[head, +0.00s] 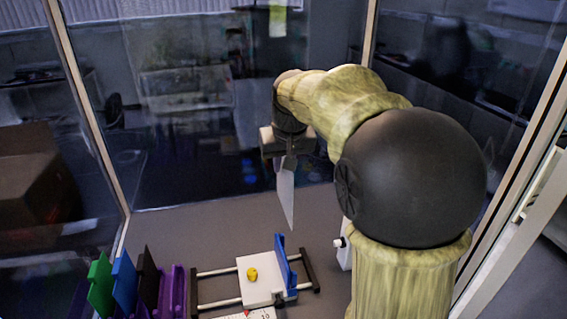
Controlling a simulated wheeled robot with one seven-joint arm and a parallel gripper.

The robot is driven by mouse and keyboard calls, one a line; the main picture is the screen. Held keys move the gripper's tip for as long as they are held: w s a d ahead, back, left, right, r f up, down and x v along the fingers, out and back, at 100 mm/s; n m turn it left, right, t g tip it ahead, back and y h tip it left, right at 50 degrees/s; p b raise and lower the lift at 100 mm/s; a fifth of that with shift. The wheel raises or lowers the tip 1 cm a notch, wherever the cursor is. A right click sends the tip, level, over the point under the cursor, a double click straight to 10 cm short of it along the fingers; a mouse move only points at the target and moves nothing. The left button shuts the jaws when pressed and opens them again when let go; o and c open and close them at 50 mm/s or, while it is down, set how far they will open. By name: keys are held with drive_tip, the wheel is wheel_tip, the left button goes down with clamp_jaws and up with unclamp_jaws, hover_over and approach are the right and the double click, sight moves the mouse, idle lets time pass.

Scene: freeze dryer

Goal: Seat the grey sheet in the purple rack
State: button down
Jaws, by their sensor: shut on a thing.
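My gripper (285,158) is shut on the grey sheet (286,194), a thin plate that hangs down from the jaws, seen nearly edge-on. It is held in the air above and behind the white fixture, apart from everything else. The purple rack (172,292) is at the bottom left, partly cut off by the picture edge. A green sheet (100,285), a blue sheet (124,280) and a black sheet (148,278) stand upright at the rack. Its slots are hard to see from here.
A white block (262,290) with a yellow piece (252,274) sits on two rails beside the rack, with a blue upright plate (283,262) at its right. Glass walls enclose the grey floor, which is clear behind the fixture.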

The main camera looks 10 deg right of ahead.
drive_tip(key=shift+r+p, duration=1.85)
drive_tip(key=shift+r, duration=0.5)
